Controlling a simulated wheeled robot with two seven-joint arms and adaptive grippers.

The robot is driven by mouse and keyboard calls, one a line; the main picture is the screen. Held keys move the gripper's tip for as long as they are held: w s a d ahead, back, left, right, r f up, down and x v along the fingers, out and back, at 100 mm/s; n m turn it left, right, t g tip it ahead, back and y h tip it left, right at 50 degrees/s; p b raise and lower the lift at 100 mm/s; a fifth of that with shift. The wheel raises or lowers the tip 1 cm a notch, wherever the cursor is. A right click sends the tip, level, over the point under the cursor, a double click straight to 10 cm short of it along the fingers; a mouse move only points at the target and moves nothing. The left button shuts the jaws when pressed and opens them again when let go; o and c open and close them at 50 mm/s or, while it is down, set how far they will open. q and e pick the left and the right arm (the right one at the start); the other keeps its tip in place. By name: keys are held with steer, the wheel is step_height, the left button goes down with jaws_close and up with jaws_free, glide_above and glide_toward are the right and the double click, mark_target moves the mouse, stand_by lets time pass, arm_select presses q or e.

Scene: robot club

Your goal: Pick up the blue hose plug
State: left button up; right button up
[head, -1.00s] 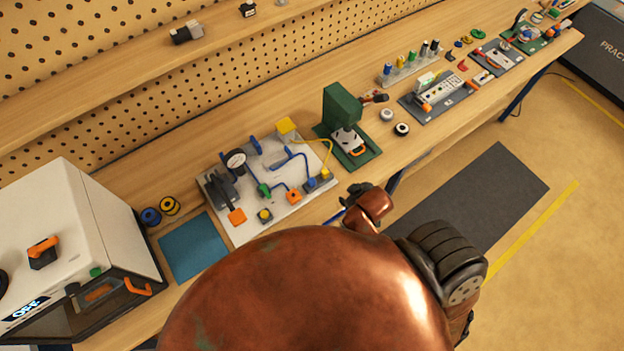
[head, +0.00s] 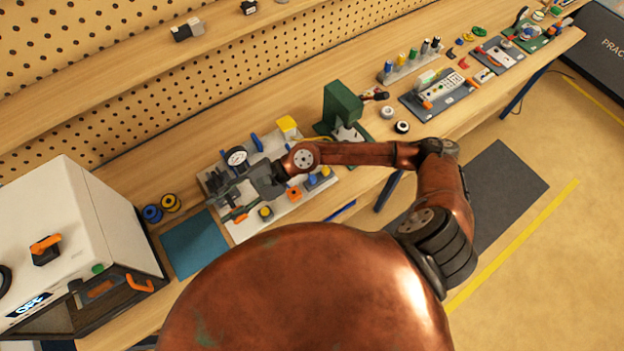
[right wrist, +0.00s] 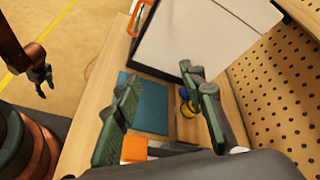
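The grey pneumatics board (head: 284,211) lies on the bench, partly covered by my right arm. A small blue piece (head: 312,179), which looks like the blue hose plug, sits at the board's front right, just right of my right wrist. I cannot tell whether it is seated in a socket. My right gripper (head: 232,196) hangs over the left part of the board. In the right wrist view my right gripper (right wrist: 165,115) is open, with empty fingers wide apart. My left gripper (right wrist: 42,76) is open and empty, off to the left in that view.
A blue mat (head: 193,247) and blue and yellow spools (head: 160,209) lie left of the board. A white printer-like box (head: 75,215) stands farther left. A green press (head: 343,105) stands right of the board. An orange block (right wrist: 134,149) shows below my right fingers.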

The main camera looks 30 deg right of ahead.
steer(key=d+f+n+g+h, duration=0.1)
steer(key=d+f+n+h, duration=0.35)
steer(key=d+f, duration=0.2)
steer(key=n+h, duration=0.7)
steer(key=h, duration=0.2)
glide_above(312, 178)
steer(key=f, duration=0.7)
steer(key=shift+s+f, duration=0.15)
steer(key=shift+s, duration=0.1)
steer(key=shift+d+f, duration=0.25)
steer(key=shift+f, duration=0.05)
steer(key=shift+w+f+p, duration=0.1)
steer(key=shift+f+p, duration=0.3)
steer(key=shift+f, duration=0.5)
steer(key=f+p, duration=0.1)
steer(key=f, duration=0.1)
steer(key=f+p, duration=0.1)
steer(key=f, duration=0.1)
steer(key=shift+w+a+f, duration=0.15)
steer(key=shift+w, duration=0.05)
steer(key=shift+f, duration=0.5)
jaws_close()
